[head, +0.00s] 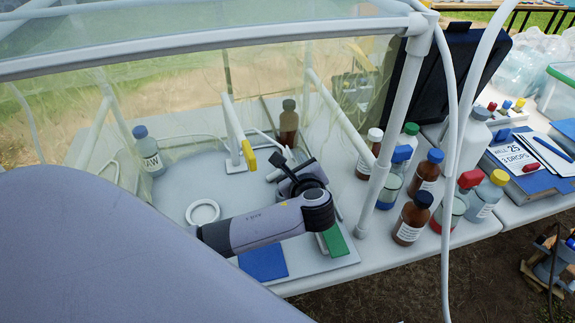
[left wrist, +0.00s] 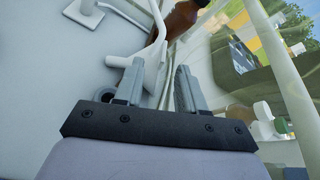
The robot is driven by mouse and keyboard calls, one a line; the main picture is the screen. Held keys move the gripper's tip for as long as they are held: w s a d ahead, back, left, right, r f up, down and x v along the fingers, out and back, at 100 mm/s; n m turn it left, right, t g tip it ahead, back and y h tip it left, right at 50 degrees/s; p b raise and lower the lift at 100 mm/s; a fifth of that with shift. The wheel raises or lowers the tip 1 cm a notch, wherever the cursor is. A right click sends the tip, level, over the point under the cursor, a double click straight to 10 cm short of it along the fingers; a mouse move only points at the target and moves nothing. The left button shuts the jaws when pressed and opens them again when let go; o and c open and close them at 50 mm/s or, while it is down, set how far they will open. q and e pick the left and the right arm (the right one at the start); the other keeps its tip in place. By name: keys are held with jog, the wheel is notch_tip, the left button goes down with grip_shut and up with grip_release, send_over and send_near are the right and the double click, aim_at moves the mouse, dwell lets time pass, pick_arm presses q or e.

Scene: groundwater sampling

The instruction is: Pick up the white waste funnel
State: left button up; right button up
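The white waste funnel (left wrist: 150,62) shows in the left wrist view as a pale piece with a narrow upright part, at the fingertips. In the head view, a white piece that appears to be the funnel (head: 280,168) is mostly hidden by my left gripper. My left gripper (head: 292,166) reaches over the tray inside the clear enclosure. Its two fingers stand apart in the left wrist view (left wrist: 159,82), with part of the white piece between or just beyond them. I cannot tell whether they touch it. My right gripper is not in view.
An amber bottle (head: 289,122) stands behind the left gripper. A RAW bottle (head: 148,151), a white ring (head: 203,221) and a blue pad (head: 263,263) are also inside the enclosure. A white frame post (head: 391,132) and several bottles, including an amber one (head: 411,219), stand to the right.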

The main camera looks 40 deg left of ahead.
aim_at(293, 159)
pick_arm(q)
jog(key=shift+x, duration=2.35)
jog(key=shift+r, duration=0.1)
grip_shut()
jog(key=shift+d, duration=0.1)
